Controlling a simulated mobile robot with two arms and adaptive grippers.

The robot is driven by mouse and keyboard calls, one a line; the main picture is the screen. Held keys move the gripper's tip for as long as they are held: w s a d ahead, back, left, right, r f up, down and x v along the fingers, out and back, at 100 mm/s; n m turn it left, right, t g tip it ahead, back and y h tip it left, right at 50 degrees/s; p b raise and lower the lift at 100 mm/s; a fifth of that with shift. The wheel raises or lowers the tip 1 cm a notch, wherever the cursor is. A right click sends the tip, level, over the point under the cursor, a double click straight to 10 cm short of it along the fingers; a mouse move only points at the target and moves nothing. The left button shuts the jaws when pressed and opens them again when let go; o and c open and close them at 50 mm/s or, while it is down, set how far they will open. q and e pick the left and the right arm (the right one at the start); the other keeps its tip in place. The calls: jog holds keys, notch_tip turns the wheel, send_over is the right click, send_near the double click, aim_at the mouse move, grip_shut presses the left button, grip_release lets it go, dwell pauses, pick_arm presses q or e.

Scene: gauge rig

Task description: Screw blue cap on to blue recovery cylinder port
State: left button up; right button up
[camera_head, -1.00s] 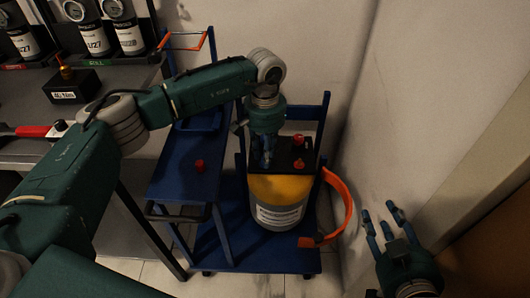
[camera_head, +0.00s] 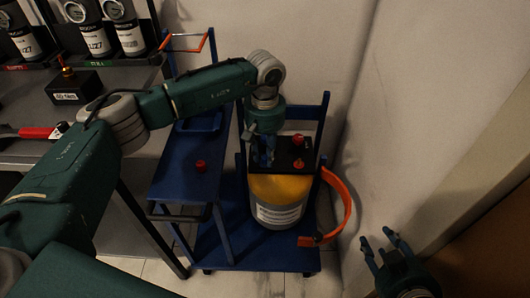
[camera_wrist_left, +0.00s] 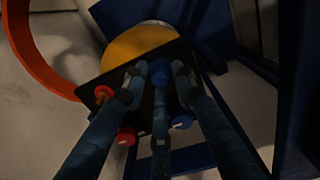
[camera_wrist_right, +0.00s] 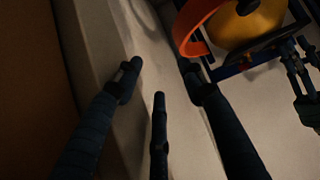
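The recovery cylinder (camera_head: 280,190) has a yellow top and a black plate (camera_head: 287,160) and stands upright on a blue cart. My left gripper (camera_head: 268,152) points down over the plate's left part. In the left wrist view, a round blue part (camera_wrist_left: 158,70), apparently the blue cap at its port, lies between my left fingertips (camera_wrist_left: 156,76). The fingers stand around it, but contact is not clear; the port underneath is hidden. Another blue part (camera_wrist_left: 181,121) with a white mark sits nearby. My right gripper (camera_head: 385,245) is open and empty by the wall; its spread fingers (camera_wrist_right: 160,75) show.
A red fitting (camera_head: 298,163) and a red knob (camera_head: 298,140) stand beside my left gripper. A small red cap (camera_head: 200,166) lies on the blue shelf (camera_head: 180,185). A grey bench (camera_head: 30,140) stands left.

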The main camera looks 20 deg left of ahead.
pick_arm(q)
jog(key=shift+n, duration=1.2)
jog(key=shift+n+p, duration=0.45)
jog(key=shift+n, duration=1.15)
jog(key=shift+n+p, duration=0.45)
jog(key=shift+n, duration=1.25)
jog(key=n+p, duration=0.1)
jog(key=n, duration=0.1)
jog(key=shift+r+n+p, duration=0.15)
jog(key=shift+n+p, duration=0.15)
jog(key=shift+n, duration=1.1)
pick_arm(e)
jog(key=s+d+f+g, duration=0.2)
jog(key=s+g, duration=0.1)
jog(key=s, duration=0.4)
jog(key=s+d+f+g+h, duration=0.1)
jog(key=s+d+f+g, duration=0.1)
jog(key=s, duration=0.4)
jog(key=shift+s+d+f+g+h, duration=0.2)
jog(key=shift+s+f+g+h, duration=0.15)
jog(key=shift+f+g, duration=0.45)
pick_arm(q)
jog(key=shift+c, duration=0.3)
pick_arm(e)
jog(key=shift+r, duration=0.1)
